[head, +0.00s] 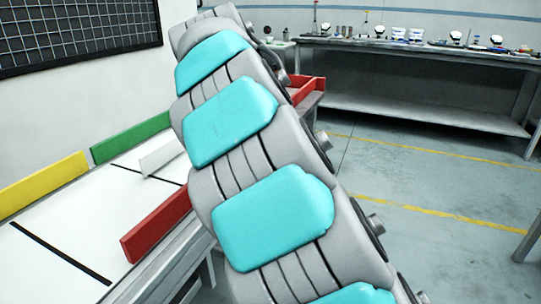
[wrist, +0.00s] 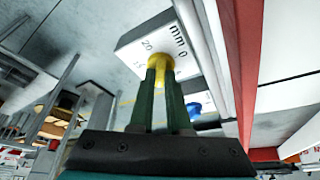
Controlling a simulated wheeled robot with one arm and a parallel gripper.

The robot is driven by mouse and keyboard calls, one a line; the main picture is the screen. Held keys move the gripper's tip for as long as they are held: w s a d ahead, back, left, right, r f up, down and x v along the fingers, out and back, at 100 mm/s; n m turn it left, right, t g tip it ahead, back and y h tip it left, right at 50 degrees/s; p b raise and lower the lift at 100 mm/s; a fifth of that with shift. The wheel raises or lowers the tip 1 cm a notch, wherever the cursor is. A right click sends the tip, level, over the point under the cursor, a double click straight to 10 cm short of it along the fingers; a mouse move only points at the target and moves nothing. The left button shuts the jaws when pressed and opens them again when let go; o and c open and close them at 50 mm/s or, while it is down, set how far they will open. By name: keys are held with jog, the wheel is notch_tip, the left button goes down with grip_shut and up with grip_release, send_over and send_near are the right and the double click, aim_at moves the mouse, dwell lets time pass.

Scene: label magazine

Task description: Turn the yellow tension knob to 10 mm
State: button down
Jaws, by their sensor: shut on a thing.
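In the wrist view the yellow tension knob (wrist: 160,63) sits in front of a white scale plate (wrist: 145,40). The plate is printed with "mm", "0", "20" and another number partly hidden near the knob. My gripper (wrist: 160,76) has its two dark green fingers on either side of the knob and is shut on it. I cannot tell the knob's present setting; the fingers and knob cover part of the scale. In the head view my arm fills the middle, and the knob and gripper do not show.
A blue knob (wrist: 203,108) with its own white plate is close to the right of my fingers. A red rail (wrist: 243,60) runs along the right. In the head view a white table (head: 60,240) has yellow, green and red side walls; a workbench (head: 420,55) stands behind.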

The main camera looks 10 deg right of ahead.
jog(key=shift+m, duration=0.5)
jog(key=c, duration=0.9)
grip_release()
jog(key=shift+r, duration=0.1)
